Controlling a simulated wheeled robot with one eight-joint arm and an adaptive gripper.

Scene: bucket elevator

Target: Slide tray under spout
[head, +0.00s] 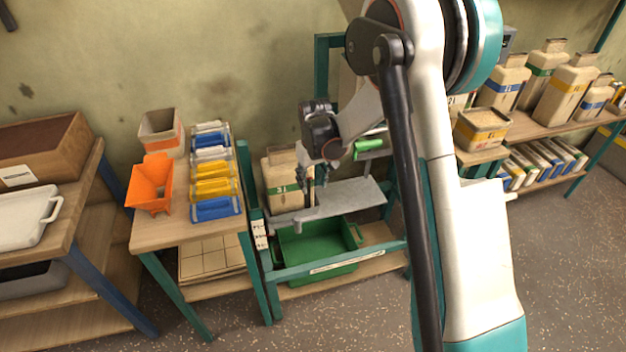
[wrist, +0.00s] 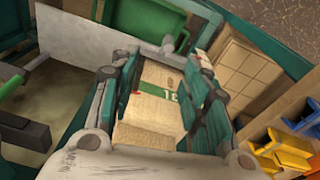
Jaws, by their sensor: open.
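A green tray (head: 315,245) sits low in the teal frame, on the wooden lower shelf, below a grey metal plate (head: 345,200). In the wrist view, a green container with a handle, which looks like this tray (wrist: 145,18), shows at the top. My gripper (head: 314,183) is open beside a beige canister with a green band (head: 279,180), above the plate. In the wrist view, the canister (wrist: 158,95) appears between the open fingers (wrist: 158,62); I cannot tell whether they touch it. I cannot make out the spout for certain; my arm hides part of the frame.
A table left of the frame holds an orange hopper (head: 151,184) and several blue, yellow and white packs (head: 214,168). A teal crossbar (head: 335,263) runs in front of the tray. Shelves with several canisters (head: 565,88) stand at the right. The floor in front is clear.

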